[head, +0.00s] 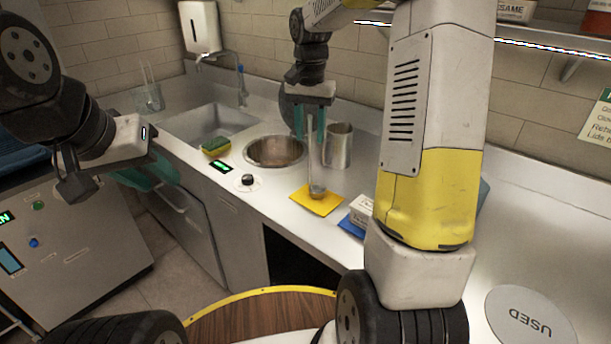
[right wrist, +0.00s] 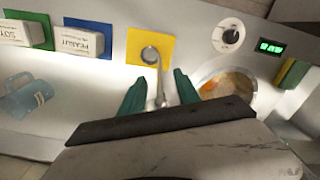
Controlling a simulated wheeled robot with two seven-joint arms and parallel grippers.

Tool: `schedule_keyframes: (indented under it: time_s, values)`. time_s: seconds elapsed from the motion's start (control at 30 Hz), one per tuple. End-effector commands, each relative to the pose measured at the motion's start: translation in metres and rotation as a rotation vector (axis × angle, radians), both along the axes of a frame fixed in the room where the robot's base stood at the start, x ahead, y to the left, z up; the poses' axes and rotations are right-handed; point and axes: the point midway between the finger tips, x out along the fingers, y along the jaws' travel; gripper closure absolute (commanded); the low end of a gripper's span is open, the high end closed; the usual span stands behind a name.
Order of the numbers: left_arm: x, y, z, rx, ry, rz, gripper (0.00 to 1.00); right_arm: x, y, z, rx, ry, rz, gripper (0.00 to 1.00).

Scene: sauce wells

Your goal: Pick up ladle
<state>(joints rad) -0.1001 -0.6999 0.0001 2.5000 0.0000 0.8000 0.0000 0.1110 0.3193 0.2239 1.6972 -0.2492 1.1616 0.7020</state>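The metal ladle (head: 317,188) stands nearly upright with its bowl on a yellow square mat (head: 328,205) on the counter. In the right wrist view the ladle (right wrist: 159,88) rises from the yellow mat (right wrist: 170,38) and its handle runs between my right fingers. My right gripper (head: 310,123) is above the mat around the handle. In the right wrist view that gripper (right wrist: 160,85) is open, with a gap to the handle on both sides. My left gripper (head: 148,175) hangs at the left, away from the ladle; its finger opening is unclear.
A round well (head: 275,151) and a metal pitcher (head: 338,146) stand near the ladle. A sponge (head: 216,146) and dial (head: 247,181) are to the left. Boxes labelled PEANUT (right wrist: 87,41) and SOY (right wrist: 20,32) and a blue mug (right wrist: 27,93) show in the right wrist view.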

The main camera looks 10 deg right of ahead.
Motion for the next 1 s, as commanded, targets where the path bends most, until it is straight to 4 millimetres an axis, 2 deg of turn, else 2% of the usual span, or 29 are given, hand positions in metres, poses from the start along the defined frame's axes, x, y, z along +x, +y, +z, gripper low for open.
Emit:
schedule_keyframes:
  time_s: [0.3,0.5,1.0]
  values:
    - [0.0000,0.0000,0.0000,0.000,0.000,0.000,0.64,0.0000,0.0000,-0.0052,0.000,-0.001,0.000,0.64]
    - [0.0000,0.0000,0.0000,0.000,0.000,0.000,0.64,0.0000,0.0001,-0.0050,0.001,-0.002,0.000,1.00]
    - [0.0000,0.0000,0.0000,0.000,0.000,0.000,0.64,0.0006,0.0003,0.0016,0.001,-0.004,0.000,1.00]
